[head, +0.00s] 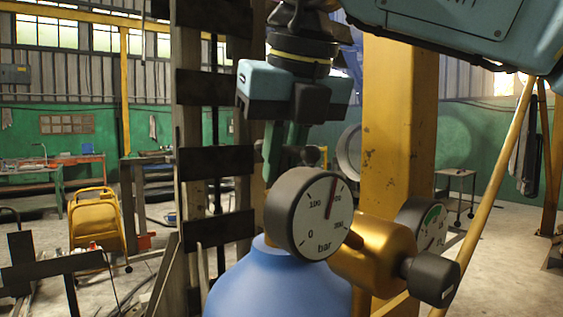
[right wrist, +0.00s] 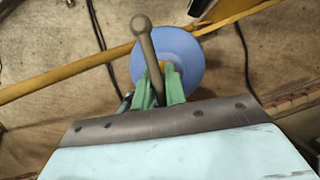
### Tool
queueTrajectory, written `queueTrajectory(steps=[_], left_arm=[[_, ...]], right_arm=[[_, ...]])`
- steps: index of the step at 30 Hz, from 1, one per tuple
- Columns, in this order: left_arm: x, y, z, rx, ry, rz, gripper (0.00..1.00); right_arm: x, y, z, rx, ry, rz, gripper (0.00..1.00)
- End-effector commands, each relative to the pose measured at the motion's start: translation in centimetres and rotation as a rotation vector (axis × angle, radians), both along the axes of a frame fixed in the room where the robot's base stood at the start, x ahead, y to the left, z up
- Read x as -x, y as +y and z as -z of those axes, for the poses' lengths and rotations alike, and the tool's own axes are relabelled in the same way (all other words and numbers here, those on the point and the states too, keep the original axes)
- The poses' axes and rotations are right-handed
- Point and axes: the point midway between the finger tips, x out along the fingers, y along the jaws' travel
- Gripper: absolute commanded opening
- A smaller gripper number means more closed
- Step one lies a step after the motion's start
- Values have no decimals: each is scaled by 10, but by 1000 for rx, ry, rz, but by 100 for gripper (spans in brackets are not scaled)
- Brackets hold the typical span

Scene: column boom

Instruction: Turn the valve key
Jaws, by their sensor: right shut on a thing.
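My right gripper (head: 282,160) points down behind the pressure gauge (head: 312,214), on top of the blue gas cylinder (head: 280,285). In the right wrist view its two green fingers (right wrist: 164,90) are shut on the valve key (right wrist: 149,60), a grey-brown bar with a round end that sticks out past the fingers over the blue cylinder (right wrist: 190,52). In the head view the gauge hides the fingertips and most of the key. A brass regulator body (head: 380,257) with a black knob (head: 430,278) sits right of the gauge. My left gripper is not in view.
A second gauge (head: 420,222) is behind the regulator. A yellow post (head: 400,110) stands close behind the cylinder, and a dark slatted upright (head: 215,170) stands to its left. A yellow cart (head: 95,220) and a workbench (head: 55,170) are farther back left.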

Motion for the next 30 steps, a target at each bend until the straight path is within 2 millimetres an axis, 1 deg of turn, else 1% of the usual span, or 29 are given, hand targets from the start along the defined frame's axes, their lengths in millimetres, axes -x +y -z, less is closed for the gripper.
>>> queueTrajectory(steps=[5, 6, 11, 19, 22, 26, 30], left_arm=[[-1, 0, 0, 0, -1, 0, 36], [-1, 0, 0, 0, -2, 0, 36], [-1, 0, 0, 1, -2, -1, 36], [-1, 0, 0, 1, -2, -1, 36], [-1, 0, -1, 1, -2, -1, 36], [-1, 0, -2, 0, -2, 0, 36], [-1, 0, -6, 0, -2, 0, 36]], right_arm=[[0, -1, 0, 1, -1, -1, 0], [0, -1, 0, 1, -1, -1, 15], [0, -1, 0, 1, 0, -2, 36], [0, 0, -1, 0, 0, -2, 36], [2, -1, -6, -1, -1, -2, 36], [8, -4, -24, -1, -2, -2, 36], [19, -9, -54, -2, -3, -1, 36]])
